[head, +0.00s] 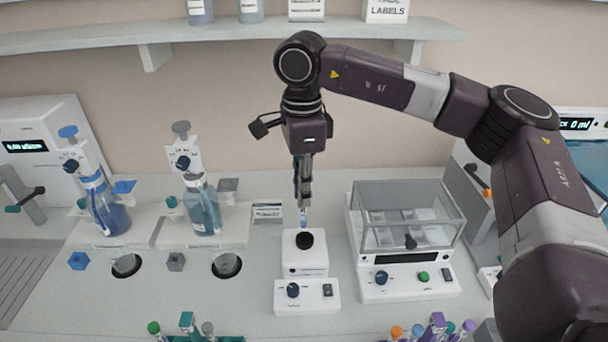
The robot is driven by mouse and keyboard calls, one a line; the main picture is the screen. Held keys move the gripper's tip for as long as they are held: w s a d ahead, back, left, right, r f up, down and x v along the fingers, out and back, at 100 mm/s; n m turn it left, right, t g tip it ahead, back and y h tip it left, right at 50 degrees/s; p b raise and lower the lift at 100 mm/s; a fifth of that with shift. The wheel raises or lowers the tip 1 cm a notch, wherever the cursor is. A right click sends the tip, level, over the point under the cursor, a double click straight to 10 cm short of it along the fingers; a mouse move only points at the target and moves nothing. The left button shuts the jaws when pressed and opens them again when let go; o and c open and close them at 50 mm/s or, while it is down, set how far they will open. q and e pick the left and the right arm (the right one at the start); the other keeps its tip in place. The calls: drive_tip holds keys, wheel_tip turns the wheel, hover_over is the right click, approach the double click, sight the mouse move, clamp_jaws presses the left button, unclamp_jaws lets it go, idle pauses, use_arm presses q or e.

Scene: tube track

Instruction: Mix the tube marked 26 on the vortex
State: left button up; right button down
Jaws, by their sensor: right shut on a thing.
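My right gripper (303,202) points straight down in the middle of the head view. It is shut on a small tube (303,219) with a bluish-white body; its marking is too small to read. The tube is upright. Its lower end is right over the black cup of the vortex (305,267), and I cannot tell whether they touch. The vortex is a white box with a dark knob (293,290) and a black switch (328,291) at its front. My left gripper is not in view.
A balance with a clear draft shield (408,215) stands to the right of the vortex. Two bottles of blue liquid (110,216) (203,208) stand on the left. Racks with coloured-cap tubes (188,322) (437,324) are at the front edge. A shelf (230,32) runs above.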

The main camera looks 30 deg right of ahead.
use_arm(q)
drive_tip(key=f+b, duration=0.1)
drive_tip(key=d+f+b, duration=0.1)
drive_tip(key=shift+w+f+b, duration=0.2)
drive_tip(key=shift+b, duration=0.2)
use_arm(e)
drive_tip(key=f, duration=0.1)
drive_tip(key=f+m, duration=0.1)
drive_tip(key=d+f+m, duration=0.1)
drive_tip(key=f, duration=0.1)
drive_tip(key=shift+w, duration=0.4)
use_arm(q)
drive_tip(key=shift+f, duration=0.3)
use_arm(e)
drive_tip(key=shift+a+f, duration=0.1)
drive_tip(key=shift+f, duration=0.1)
use_arm(q)
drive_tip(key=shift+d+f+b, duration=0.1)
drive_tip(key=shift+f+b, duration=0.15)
drive_tip(key=shift+b, duration=0.25)
use_arm(e)
drive_tip(key=shift+f, duration=0.3)
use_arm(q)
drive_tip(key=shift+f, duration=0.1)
use_arm(e)
drive_tip(key=shift+f, duration=0.1)
